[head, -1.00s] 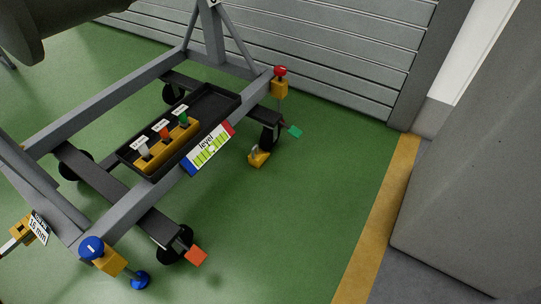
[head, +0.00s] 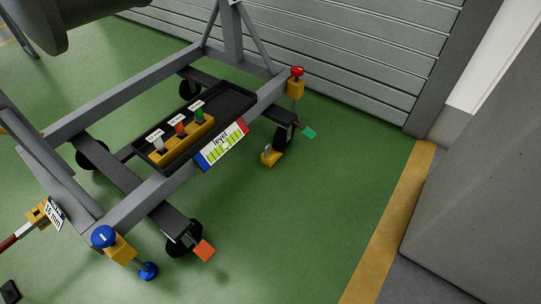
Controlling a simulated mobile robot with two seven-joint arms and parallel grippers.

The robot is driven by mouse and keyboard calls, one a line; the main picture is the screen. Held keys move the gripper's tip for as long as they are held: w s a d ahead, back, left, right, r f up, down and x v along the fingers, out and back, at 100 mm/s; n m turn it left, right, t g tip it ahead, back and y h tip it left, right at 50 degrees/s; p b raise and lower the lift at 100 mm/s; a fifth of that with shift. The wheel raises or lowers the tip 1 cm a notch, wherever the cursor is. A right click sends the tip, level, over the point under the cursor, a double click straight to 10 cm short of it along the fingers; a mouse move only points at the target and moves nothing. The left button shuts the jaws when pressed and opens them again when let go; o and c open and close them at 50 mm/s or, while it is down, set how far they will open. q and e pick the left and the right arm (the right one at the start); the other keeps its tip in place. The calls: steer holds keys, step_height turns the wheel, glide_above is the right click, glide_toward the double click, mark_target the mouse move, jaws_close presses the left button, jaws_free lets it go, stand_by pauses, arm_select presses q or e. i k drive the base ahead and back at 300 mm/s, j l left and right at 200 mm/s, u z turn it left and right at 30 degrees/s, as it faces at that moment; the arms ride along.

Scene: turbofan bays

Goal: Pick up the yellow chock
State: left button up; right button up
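The yellow chock (head: 271,157) sits on the green floor beside the far right caster of the grey wheeled frame. It is small, with a light grey part on its top. None of it seems covered by the frame. Neither of my grippers shows in the head view, so I cannot see what they hold.
The grey frame (head: 147,198) carries a black tray (head: 238,101) with a yellow block and a level sign (head: 222,145). An orange tag (head: 204,250) and a green tag (head: 309,133) stick out near casters. Open green floor lies right, up to a yellow stripe (head: 390,220) and grey block (head: 480,190).

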mark_target(269, 157)
steer(key=i+l+u, duration=0.15)
steer(key=i+l, duration=1.75)
steer(key=i, duration=0.05)
